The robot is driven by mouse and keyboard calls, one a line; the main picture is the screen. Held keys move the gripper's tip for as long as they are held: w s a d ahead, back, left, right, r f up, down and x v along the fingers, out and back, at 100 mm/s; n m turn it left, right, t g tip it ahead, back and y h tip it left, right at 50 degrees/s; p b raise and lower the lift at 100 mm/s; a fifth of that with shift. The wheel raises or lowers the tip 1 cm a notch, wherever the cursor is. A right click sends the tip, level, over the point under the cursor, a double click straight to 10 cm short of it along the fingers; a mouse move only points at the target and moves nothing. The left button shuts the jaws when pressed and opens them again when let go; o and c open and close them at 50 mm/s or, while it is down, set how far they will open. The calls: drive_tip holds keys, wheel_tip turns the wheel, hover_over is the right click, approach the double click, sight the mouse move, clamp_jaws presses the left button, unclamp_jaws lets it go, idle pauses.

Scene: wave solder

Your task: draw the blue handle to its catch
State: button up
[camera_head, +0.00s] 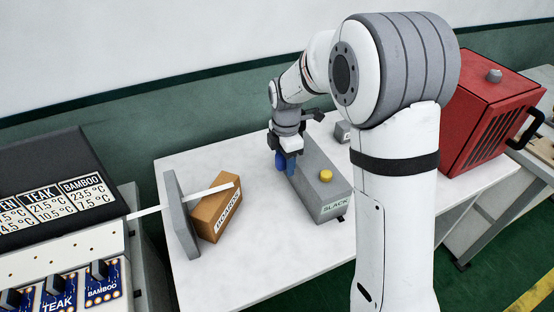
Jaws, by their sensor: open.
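The gripper is open. Whether its fingers stand around the handle or only beside it, and whether they touch it, I cannot tell at this size. The catch cannot be made out. A round yellow knob (326,176) sits on top of the grey box.
A brown box labelled BOARDS (218,209) leans by a grey upright plate (181,217), with a white bar (207,192) across it. A red vented cabinet (494,115) stands at the right. A labelled panel (60,205) is at the left. The white tabletop (262,255) is clear in front.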

drive_tip(key=shift+a+r, duration=0.15)
drive_tip(key=shift+r, duration=0.35)
wheel_tip(320, 180, up, 6)
drive_tip(key=shift+r, duration=0.4)
drive_tip(key=shift+s+d+r, duration=0.1)
drive_tip(key=shift+d, duration=0.2)
drive_tip(key=s+d+r+m+t, duration=0.1)
drive_tip(key=s+d+m, duration=0.6)
drive_tip(key=s+m, duration=0.4)
drive_tip(key=s+d+r+m+t, duration=0.1)
drive_tip(key=s+d+m, duration=0.5)
drive_tip(key=s+m, duration=0.6)
drive_tip(key=shift+s+d+t, duration=0.2)
drive_tip(key=shift+d+t, duration=0.2)
